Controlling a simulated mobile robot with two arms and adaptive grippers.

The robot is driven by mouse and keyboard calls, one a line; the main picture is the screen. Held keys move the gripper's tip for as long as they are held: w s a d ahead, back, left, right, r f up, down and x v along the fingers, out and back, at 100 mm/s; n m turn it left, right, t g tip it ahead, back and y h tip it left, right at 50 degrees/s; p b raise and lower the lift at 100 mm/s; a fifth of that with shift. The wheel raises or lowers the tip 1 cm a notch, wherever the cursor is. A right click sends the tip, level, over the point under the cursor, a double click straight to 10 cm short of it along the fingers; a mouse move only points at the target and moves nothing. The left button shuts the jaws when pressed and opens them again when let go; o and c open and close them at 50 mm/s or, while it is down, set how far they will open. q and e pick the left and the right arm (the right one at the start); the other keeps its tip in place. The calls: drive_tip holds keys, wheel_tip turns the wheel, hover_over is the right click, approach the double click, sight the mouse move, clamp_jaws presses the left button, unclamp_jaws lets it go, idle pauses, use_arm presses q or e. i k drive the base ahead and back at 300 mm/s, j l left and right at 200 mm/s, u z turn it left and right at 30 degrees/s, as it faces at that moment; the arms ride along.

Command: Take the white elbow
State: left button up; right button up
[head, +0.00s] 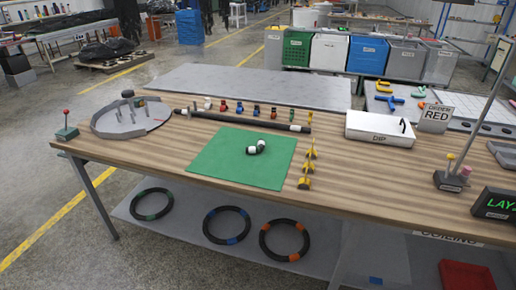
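A small white fitting (207,103) stands near the left end of a row of small coloured fittings at the back of the wooden table; it is too small to tell whether it is an elbow. A short curved black piece with white ends (256,147) lies on the green mat (215,160) at the middle of the table. Neither of my grippers shows in the head view.
A long black tube (240,120) lies in front of the row. A grey curved tray (112,122) is at left, a white DIP box (380,128) at right. Yellow pieces (306,168) stand beside the mat.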

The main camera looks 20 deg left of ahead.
sight(250, 150)
drive_tip(key=i+j+u, duration=0.15)
drive_tip(key=i+u, duration=0.3)
drive_tip(key=i, duration=0.5)
